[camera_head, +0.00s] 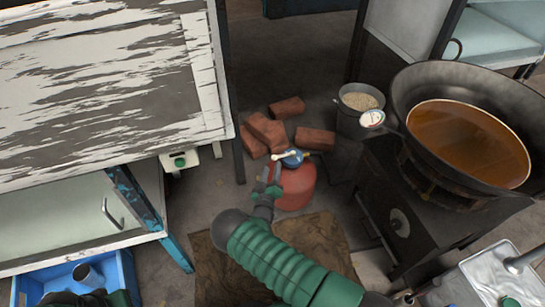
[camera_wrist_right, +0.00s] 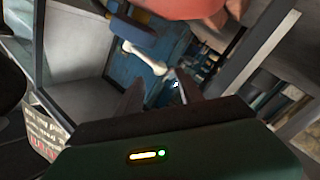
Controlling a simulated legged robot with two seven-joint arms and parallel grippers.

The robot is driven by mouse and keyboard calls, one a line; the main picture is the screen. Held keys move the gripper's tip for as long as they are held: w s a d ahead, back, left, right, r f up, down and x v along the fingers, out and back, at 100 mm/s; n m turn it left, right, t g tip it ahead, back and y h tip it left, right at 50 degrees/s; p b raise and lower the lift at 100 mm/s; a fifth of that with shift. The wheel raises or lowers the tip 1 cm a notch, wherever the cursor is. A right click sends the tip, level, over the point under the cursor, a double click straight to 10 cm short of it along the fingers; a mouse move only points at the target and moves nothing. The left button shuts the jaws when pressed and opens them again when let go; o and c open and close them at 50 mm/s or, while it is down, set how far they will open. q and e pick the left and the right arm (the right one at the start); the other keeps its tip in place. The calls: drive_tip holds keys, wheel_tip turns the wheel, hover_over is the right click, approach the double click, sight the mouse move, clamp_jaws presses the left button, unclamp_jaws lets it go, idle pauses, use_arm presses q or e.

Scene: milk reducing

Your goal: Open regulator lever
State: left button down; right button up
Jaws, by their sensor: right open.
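The red gas cylinder (camera_head: 297,187) stands on the floor, with the blue regulator (camera_head: 293,160) on top. The regulator's white lever (camera_head: 282,156) points left in the head view. My right gripper (camera_head: 268,172) is open beside the cylinder's left side, close to the lever. In the right wrist view, the white lever (camera_wrist_right: 146,60) with its rounded end lies just beyond my open right gripper (camera_wrist_right: 160,84); nothing is held. The cylinder (camera_wrist_right: 185,8) shows at the top edge. A dark and green part at the head view's bottom left may be my left gripper (camera_head: 78,298); its jaws are unclear.
Several bricks (camera_head: 268,130) lie behind the cylinder. A grey bucket (camera_head: 360,112) and a wide pan (camera_head: 460,90) of brown liquid on a dark stove (camera_head: 385,175) stand to the right. A worn white table (camera_head: 110,75) and blue crate (camera_head: 120,270) are left.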

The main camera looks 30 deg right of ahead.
drive_tip(key=b+x, duration=0.4)
drive_tip(key=x, duration=0.5)
drive_tip(key=shift+f, duration=0.15)
drive_tip(key=shift+w+d, duration=0.15)
drive_tip(key=shift+w, duration=0.1)
clamp_jaws()
drive_tip(key=shift+s, duration=0.1)
idle(0.6)
